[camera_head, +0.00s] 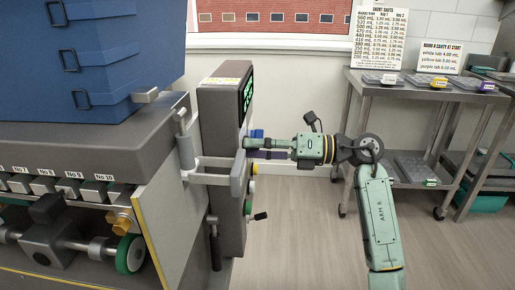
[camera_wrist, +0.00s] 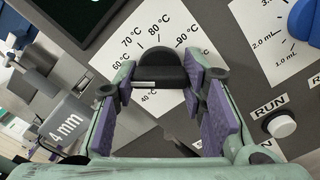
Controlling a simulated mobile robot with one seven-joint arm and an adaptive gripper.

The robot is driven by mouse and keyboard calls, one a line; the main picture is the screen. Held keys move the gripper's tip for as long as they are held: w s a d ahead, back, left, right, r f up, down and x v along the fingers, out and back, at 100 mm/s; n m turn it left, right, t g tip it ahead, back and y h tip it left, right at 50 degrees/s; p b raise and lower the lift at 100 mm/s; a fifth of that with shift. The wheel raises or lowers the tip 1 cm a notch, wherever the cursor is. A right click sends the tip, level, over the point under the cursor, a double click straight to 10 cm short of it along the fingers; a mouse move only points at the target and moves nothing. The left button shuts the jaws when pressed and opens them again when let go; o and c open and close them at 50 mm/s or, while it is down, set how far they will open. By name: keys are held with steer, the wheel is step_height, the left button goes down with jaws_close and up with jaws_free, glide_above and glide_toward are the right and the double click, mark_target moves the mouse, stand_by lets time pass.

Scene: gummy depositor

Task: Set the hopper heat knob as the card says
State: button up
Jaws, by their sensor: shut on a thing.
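The black hopper heat knob (camera_wrist: 158,72) is on the grey control panel in the wrist view, in front of a white dial plate marked in °C. Labels from 40 to 90 °C show around it, with 80 °C just above it. In the head view my gripper (camera_head: 262,152) reaches left to the panel (camera_head: 221,155), and the knob is hidden there. Cards with small print (camera_head: 378,37) stand at the back; a heat setting is not readable.
A blue knob (camera_wrist: 307,22) with a mL scale is to the right in the wrist view. A white RUN button (camera_wrist: 281,126) is at lower right. A dark screen (camera_wrist: 75,15) is at upper left. The steel rack (camera_head: 430,88) stands right; floor between is clear.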

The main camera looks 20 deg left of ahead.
steer(key=m, duration=0.4)
steer(key=shift+m, duration=0.4)
steer(key=m+p, duration=0.1)
steer(key=m, duration=0.3)
steer(key=shift+r, duration=0.1)
steer(key=m+p, duration=0.1)
steer(key=m, duration=0.4)
steer(key=m+p, duration=0.2)
steer(key=m, duration=0.1)
steer(key=shift+r+m, duration=0.1)
steer(key=shift+m, duration=0.2)
steer(key=m+p, duration=0.2)
steer(key=m, duration=0.1)
steer(key=shift+m, duration=0.3)
steer(key=m+p, duration=0.3)
steer(key=m, duration=0.1)
steer(key=shift+r+m, duration=0.1)
steer(key=shift+m, duration=0.2)
steer(key=m+p, duration=0.3)
steer(key=m, duration=0.1)
steer(key=shift+p, duration=0.3)
steer(key=shift+m+p, duration=1.3)
steer(key=shift+m, duration=0.6)
steer(key=shift+f, duration=0.2)
